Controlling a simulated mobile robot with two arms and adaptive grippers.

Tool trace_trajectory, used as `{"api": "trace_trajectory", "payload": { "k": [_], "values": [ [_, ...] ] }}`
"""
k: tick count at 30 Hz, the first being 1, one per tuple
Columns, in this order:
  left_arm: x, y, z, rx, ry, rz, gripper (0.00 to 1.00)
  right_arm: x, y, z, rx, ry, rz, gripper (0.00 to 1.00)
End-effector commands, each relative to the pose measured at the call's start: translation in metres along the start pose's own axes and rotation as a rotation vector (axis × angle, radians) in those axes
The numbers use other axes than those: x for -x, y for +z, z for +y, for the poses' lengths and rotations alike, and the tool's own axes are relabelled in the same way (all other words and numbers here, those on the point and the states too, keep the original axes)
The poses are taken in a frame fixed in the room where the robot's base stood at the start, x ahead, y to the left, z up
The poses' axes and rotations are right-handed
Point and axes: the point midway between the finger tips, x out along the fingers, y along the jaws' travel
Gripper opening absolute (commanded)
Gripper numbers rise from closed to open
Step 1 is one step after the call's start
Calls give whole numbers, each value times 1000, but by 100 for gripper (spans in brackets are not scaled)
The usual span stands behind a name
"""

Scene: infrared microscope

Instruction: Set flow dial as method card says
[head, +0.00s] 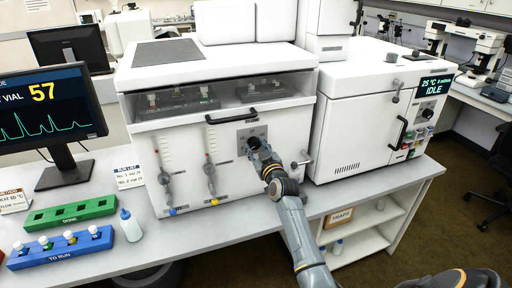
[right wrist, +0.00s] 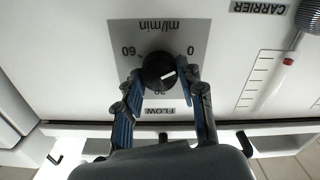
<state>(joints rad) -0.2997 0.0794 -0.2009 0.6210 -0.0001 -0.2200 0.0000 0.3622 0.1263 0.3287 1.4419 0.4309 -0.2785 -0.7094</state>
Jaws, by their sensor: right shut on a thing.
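The flow dial (right wrist: 158,68) is a round black knob with a white mark, on a grey plate (right wrist: 202,32) with ml/min and FLOW lettering. The right wrist view shows it upside down. The white mark points right in that view, between the 0 and the lower number, which is partly hidden. My right gripper (right wrist: 160,82) is shut on the knob, a finger on each side. In the head view my right gripper (head: 254,146) covers most of the knob. The method card (head: 13,201) stands at the left edge, partly cut off; it reads a heat setting and FLOW. My left gripper is not in view.
A green DONE rack (head: 70,213), a blue TO RUN rack (head: 60,250) with several vials, and a bottle (head: 131,226) stand at left. Flow tubes (head: 208,160) are left of the dial. A white oven unit (head: 350,120) stands right.

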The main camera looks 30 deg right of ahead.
Motion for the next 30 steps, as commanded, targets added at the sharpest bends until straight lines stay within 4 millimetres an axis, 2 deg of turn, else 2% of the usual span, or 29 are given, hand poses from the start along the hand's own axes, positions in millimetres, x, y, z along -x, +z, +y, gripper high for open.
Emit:
{"api": "trace_trajectory", "payload": {
  "k": [8, 30],
  "values": [
    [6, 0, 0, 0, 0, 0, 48, 0, -1, 0, -163, -1, 0, 7],
    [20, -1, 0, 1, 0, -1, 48, 0, 0, 2, -864, 0, 1, 7]
  ]
}}
